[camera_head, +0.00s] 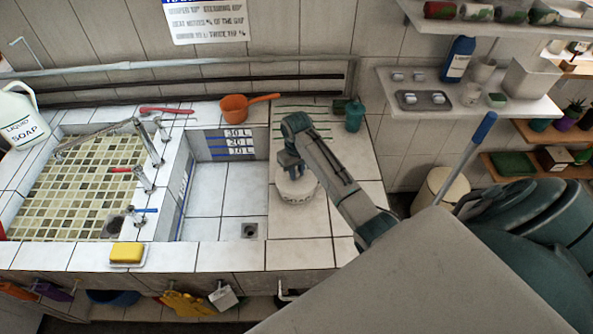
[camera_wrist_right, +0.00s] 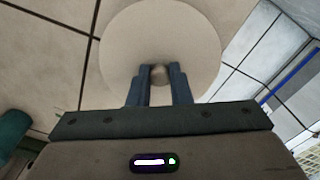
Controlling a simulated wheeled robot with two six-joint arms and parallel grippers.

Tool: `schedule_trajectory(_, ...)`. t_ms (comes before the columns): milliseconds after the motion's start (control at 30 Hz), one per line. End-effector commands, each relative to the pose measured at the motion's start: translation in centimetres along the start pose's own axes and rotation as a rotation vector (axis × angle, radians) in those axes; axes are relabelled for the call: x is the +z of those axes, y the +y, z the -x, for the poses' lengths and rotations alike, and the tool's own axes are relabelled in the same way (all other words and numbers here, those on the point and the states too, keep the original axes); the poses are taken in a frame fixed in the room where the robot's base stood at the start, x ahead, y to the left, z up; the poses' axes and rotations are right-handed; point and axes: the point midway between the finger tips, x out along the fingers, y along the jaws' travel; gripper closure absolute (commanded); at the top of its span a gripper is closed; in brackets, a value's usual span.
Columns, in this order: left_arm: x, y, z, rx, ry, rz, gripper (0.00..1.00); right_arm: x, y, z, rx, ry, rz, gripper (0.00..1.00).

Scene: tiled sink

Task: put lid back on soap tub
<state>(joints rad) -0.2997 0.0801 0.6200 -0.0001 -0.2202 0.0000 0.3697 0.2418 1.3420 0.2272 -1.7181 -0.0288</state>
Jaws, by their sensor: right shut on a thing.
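My right gripper (camera_head: 290,168) reaches down over the tiled counter right of the deep basin. In the right wrist view its two dark fingers (camera_wrist_right: 160,76) are shut on the small knob of a round, off-white lid (camera_wrist_right: 125,35). In the head view a short white round tub (camera_head: 297,195) shows at the counter directly under the gripper. I cannot tell whether the lid rests on the tub's rim or is just above it. The lid hides what is beneath it in the wrist view. My left gripper is not in view.
The deep basin (camera_head: 225,200) opens just left of the tub. An orange dipper (camera_head: 246,106) lies behind it, and a teal cup (camera_head: 354,115) stands at the back right. A yellow sponge (camera_head: 127,252) sits front left. Counter in front of the tub is clear.

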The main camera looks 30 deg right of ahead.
Motion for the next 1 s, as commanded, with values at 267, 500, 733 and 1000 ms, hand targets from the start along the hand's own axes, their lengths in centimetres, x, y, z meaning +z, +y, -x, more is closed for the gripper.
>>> schedule_trajectory(267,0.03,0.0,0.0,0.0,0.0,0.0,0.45,-0.01,-0.02,-0.23,0.0,0.0,0.0,1.0)
schedule_trajectory(500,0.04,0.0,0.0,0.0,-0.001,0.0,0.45,-0.01,-0.02,-0.23,0.0,0.0,0.0,1.0)
schedule_trajectory(733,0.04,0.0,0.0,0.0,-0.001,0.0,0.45,0.0,-0.03,-0.28,0.0,0.0,0.0,1.0)
schedule_trajectory(1000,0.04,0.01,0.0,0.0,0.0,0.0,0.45,0.0,-0.03,-0.27,0.0,0.0,0.0,0.64)
